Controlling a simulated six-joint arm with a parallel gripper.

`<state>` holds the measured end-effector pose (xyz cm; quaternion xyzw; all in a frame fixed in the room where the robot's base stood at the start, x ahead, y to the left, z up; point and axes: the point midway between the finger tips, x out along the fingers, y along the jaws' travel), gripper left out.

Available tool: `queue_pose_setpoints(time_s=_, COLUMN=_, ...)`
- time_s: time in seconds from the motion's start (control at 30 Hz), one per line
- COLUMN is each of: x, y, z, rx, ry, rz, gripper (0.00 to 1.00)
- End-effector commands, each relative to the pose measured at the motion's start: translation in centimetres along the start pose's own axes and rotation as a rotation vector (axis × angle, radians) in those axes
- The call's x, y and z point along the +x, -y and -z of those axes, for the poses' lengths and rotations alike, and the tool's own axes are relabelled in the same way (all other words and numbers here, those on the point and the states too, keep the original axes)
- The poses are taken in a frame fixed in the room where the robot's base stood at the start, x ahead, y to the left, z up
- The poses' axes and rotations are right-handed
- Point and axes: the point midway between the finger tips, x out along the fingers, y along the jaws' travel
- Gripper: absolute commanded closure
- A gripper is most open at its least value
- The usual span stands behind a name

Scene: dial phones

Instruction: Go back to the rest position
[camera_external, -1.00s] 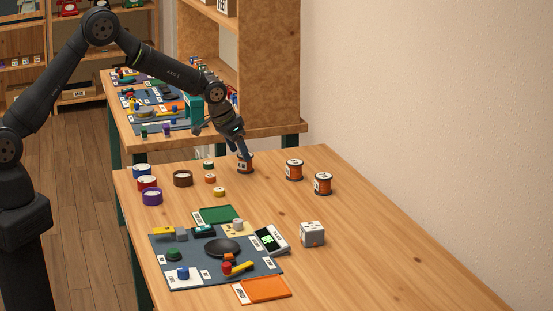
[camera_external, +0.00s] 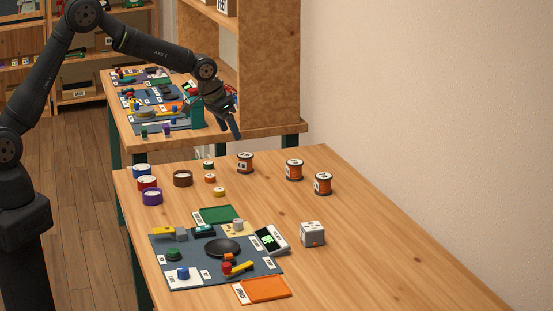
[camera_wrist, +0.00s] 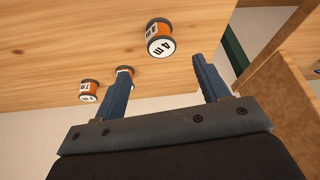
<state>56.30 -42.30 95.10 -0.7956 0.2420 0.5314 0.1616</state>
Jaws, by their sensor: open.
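My gripper (camera_external: 232,126) is raised above the far edge of the front table, clear of everything on it. In the wrist view my gripper (camera_wrist: 203,82) has its two fingers spread wide with nothing between them. An orange spool (camera_external: 245,163) with a white label stands on the table below it. The same spool shows apart from the fingers in the wrist view (camera_wrist: 159,38). Two more orange spools stand to its right, a middle one (camera_external: 294,170) and a right one (camera_external: 323,183); both also show in the wrist view, one partly behind a finger.
The front table (camera_external: 390,250) has a grey mat (camera_external: 205,283) with small parts, a green tray (camera_external: 218,214), an orange tray (camera_external: 264,289) and a white box (camera_external: 312,233). Several colored rings and lids sit at left. A second cluttered table and a wooden shelf (camera_external: 268,70) stand behind.

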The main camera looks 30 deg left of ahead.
Motion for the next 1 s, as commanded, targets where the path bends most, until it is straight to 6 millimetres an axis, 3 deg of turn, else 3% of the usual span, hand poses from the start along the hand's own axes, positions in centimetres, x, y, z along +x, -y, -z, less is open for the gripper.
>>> queue_pose_setpoints(time_s=0.77, x=12.4, y=0.0, z=-0.3, rx=0.0, ry=0.003, rz=0.0, gripper=0.32)
queue_pose_setpoints(time_s=0.83, x=10.8, y=0.0, z=0.5, rx=0.0, ry=-0.004, rz=0.0, gripper=0.32)
queue_pose_setpoints(time_s=1.0, x=9.6, y=0.0, z=0.9, rx=0.0, ry=-0.001, rz=0.0, gripper=0.32)
